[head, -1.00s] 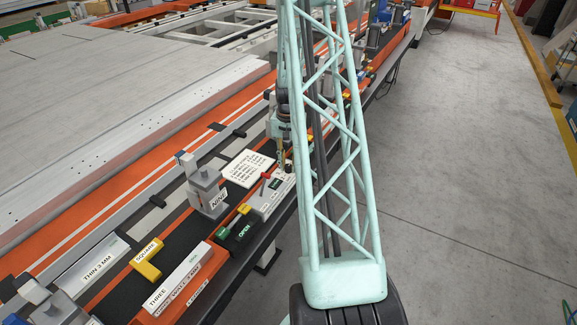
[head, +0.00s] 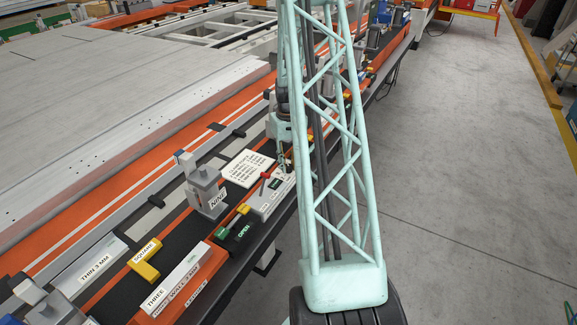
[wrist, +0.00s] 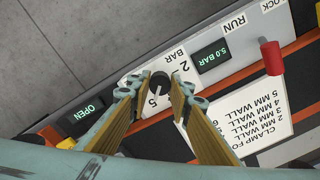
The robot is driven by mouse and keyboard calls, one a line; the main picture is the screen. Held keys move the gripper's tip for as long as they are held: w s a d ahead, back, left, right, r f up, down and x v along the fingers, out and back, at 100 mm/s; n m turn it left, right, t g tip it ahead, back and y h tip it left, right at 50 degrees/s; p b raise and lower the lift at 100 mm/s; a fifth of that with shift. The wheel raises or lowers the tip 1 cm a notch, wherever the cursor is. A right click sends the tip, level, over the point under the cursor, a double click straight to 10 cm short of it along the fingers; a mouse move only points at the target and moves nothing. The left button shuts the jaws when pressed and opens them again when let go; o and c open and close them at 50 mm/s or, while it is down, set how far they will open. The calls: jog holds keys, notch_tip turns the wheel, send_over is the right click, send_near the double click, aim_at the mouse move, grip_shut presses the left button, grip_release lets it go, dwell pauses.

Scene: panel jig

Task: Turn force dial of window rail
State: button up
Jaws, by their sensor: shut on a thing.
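The force dial (wrist: 160,80) is a small dark knob on the grey control box (wrist: 215,75). The numbers 2 and 5 and the word BAR are printed beside it. My gripper (wrist: 159,91) is shut on the dial, with one yellow-lined finger on each side. A small screen (wrist: 212,55) on the box reads 5.0 BAR. In the head view my gripper (head: 283,163) is down at the control box (head: 262,203), and the dial is largely hidden there.
A red-knobbed lever (wrist: 271,57) stands on the box near the RUN label. A white clamp force card (wrist: 240,125) lies beside the box. A green OPEN display (wrist: 84,113) and a grey clamp (head: 205,190) are close by.

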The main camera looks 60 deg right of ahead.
aim_at(288, 166)
dwell(0.3)
jog(key=o, duration=0.9)
jog(key=shift+r, duration=0.1)
jog(key=shift+r, duration=5.9)
